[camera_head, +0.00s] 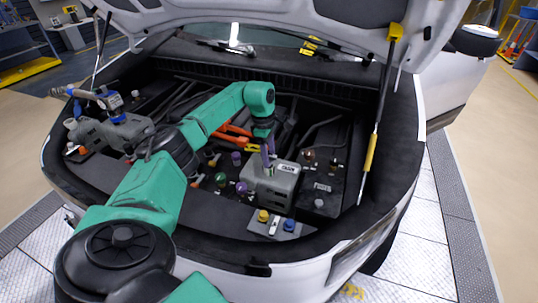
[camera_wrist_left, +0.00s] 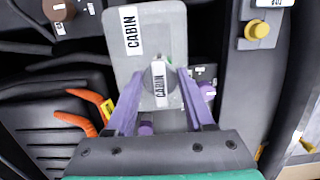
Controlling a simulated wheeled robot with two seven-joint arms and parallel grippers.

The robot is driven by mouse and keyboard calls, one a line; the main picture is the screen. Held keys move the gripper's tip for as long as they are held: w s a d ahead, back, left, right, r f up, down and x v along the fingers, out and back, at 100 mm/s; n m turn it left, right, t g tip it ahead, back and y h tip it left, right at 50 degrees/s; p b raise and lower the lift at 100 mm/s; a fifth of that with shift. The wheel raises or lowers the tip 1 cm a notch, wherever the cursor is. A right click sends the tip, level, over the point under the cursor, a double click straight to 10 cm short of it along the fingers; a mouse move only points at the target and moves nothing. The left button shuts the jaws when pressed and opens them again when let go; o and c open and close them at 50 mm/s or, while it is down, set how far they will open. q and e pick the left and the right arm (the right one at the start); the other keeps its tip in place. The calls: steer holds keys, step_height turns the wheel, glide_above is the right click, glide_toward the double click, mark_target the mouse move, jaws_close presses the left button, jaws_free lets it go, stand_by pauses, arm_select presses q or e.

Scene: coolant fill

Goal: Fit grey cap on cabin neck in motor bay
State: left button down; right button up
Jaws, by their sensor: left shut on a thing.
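The grey cabin tank (camera_head: 272,186) with a CABIN label stands in the front right part of the motor bay, and it also fills the middle of the left wrist view (camera_wrist_left: 172,30). My left gripper (camera_head: 268,160) points down over this tank. In the left wrist view its purple fingers (camera_wrist_left: 161,84) are shut on the round grey cap (camera_wrist_left: 160,90), which carries a CABIN label. The cap is in line with the tank top. The neck is hidden beneath the cap, and I cannot tell whether the cap touches it. My right gripper is out of view.
A yellow cap (camera_head: 263,216) and a blue cap (camera_head: 289,225) sit on the front ledge. Orange cables (camera_head: 235,129) run behind my arm. A fuse box (camera_head: 324,187) lies right of the tank. A prop rod (camera_head: 370,152) stands at right, and the raised hood (camera_head: 270,15) hangs above.

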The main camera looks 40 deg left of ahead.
arm_select(q)
steer(key=shift+f+b, duration=0.95)
steer(key=shift+f, duration=0.5)
steer(key=shift+c, duration=1)
jaws_free()
steer(key=shift+r, duration=0.6)
step_height(320, 180, up, 13)
steer(key=a+b, duration=0.1)
steer(key=shift+s+a+r+b, duration=0.2)
steer(key=shift+s+a+b, duration=0.1)
steer(key=shift+b, duration=0.1)
